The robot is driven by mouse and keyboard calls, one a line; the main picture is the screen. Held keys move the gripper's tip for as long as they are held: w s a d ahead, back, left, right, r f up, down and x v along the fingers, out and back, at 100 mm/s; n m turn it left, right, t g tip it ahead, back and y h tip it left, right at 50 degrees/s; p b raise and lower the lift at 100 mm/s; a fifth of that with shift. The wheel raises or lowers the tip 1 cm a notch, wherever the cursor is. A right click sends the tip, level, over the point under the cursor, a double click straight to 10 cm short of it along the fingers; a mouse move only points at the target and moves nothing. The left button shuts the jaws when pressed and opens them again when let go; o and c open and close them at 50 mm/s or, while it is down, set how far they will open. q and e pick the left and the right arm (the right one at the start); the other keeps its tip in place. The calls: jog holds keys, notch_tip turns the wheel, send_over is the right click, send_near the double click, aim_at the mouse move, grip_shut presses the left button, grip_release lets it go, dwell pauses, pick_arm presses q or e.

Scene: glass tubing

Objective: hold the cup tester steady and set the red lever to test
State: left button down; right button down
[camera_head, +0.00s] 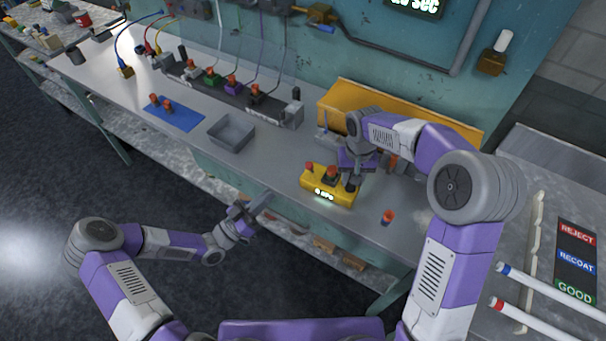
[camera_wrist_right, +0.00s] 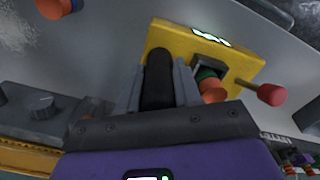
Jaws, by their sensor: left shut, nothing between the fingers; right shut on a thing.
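The yellow cup tester (camera_head: 313,182) stands on the bench, its lit display facing me. It also shows in the right wrist view (camera_wrist_right: 182,40). My right gripper (camera_wrist_right: 158,88) is shut on the tester's dark upright handle (camera_wrist_right: 158,72), with a finger on each side. The lever's red ball knob (camera_wrist_right: 272,95) sticks out at one end of the tester, on the left in the head view (camera_head: 309,167). An orange-red cup piece (camera_wrist_right: 212,90) sits in the tester's dark socket. My left gripper (camera_head: 264,200) is shut and empty near the bench's front edge, left of the tester and apart from it.
A grey tray (camera_head: 231,131) and a blue mat (camera_head: 178,118) with orange-red pieces lie to the left. Another orange-red piece (camera_head: 388,217) stands right of the tester. A yellow housing (camera_head: 420,120) is behind. The bench between tray and tester is clear.

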aim_at(311, 169)
pick_arm(q)
jog(key=m, duration=0.2)
jog(key=s+a+f+m+g+h, duration=0.1)
jog(key=m, duration=0.1)
jog(key=a+f+m, duration=0.1)
jog(key=m, duration=0.1)
jog(key=shift+s+g+h, duration=0.15)
jog(key=shift+g+h, duration=0.15)
jog(key=shift+d, duration=0.1)
jog(key=x, duration=1.4)
